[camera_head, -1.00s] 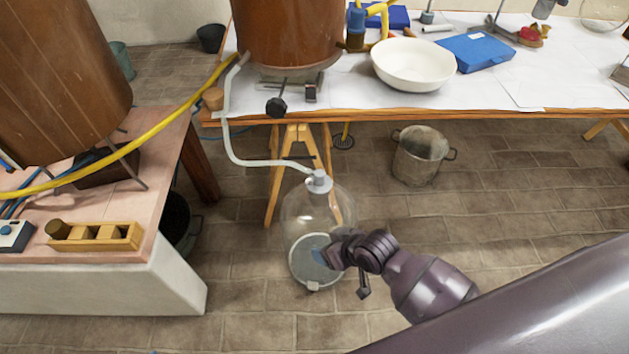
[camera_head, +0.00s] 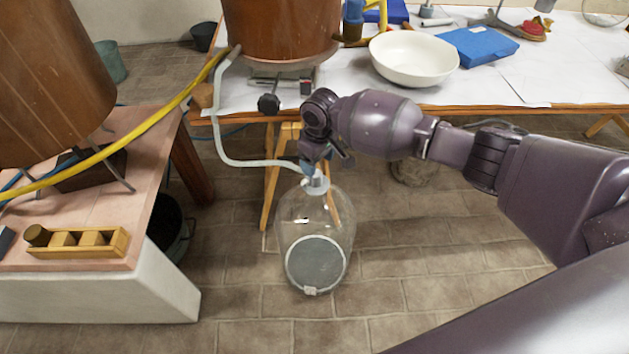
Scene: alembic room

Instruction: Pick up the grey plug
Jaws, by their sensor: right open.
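The grey plug (camera_head: 316,187) sits in the neck of a large clear glass bottle (camera_head: 316,225) on the tiled floor. A pale hose (camera_head: 221,135) runs from the copper vessel down to the plug. My right gripper (camera_head: 310,172) is just above the plug, pointing down, its fingertips at or very near the plug's top. It is open; whether the fingers touch the plug cannot be told. The gripper partly hides the plug's top and the hose end. My left gripper is not in view.
A table (camera_head: 508,96) with a white bowl (camera_head: 414,60) and a copper vessel (camera_head: 282,32) stands behind the bottle. A low masonry bench (camera_head: 95,292) is at left. A metal bucket (camera_head: 408,174) is partly behind my arm. Floor to the right is clear.

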